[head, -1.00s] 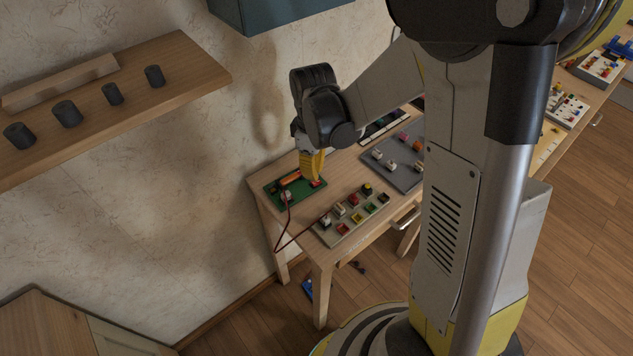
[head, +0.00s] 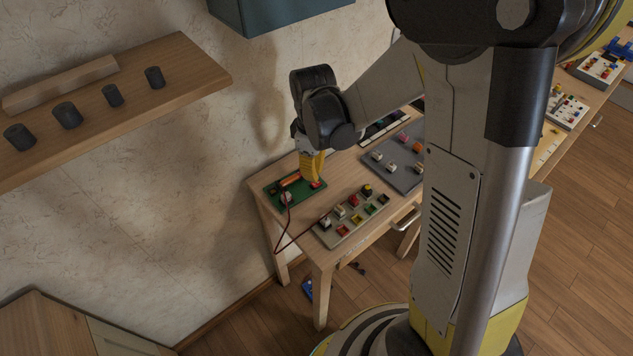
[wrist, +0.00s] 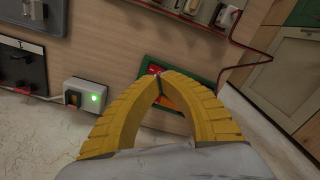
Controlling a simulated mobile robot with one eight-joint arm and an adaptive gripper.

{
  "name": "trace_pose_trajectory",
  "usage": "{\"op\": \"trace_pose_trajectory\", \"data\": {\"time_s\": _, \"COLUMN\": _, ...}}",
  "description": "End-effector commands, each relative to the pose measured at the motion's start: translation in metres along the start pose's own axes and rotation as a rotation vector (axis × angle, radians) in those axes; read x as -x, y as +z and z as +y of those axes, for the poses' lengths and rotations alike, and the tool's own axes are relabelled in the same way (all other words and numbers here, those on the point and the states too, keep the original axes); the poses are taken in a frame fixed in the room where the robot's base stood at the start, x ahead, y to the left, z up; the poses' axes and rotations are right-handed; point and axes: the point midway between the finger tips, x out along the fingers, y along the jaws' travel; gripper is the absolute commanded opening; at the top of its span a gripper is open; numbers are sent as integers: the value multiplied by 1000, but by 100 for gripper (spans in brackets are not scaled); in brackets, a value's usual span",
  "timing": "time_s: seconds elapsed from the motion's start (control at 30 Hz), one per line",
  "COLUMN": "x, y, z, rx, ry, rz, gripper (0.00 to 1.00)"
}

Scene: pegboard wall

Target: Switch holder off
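The holder appears to be the green board (head: 300,194) at the left end of the wooden table. It carries an orange cylinder and a small red part (head: 319,184), which looks like its switch. My yellow gripper (head: 315,180) points down at the red part; I cannot tell if it touches. In the wrist view the fingertips (wrist: 160,74) meet, with nothing clearly held between them. The green board (wrist: 207,89) is partly hidden behind the fingers there, with red and orange showing between them. The switch position cannot be seen.
A red wire (head: 289,216) runs from the green board to a grey board (head: 337,238) with several coloured blocks. A darker grey panel (head: 397,176) lies to the right. The wrist view shows a box with a lit green lamp (wrist: 94,98). A shelf (head: 190,80) is at upper left.

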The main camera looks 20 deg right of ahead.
Motion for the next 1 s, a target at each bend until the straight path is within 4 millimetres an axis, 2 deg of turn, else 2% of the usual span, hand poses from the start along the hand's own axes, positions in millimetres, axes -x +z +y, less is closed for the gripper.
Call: {"op": "trace_pose_trajectory", "data": {"time_s": 1.0, "x": -13, "y": 0, "z": 0, "rx": 0, "ry": 0, "rz": 0, "gripper": 0}}
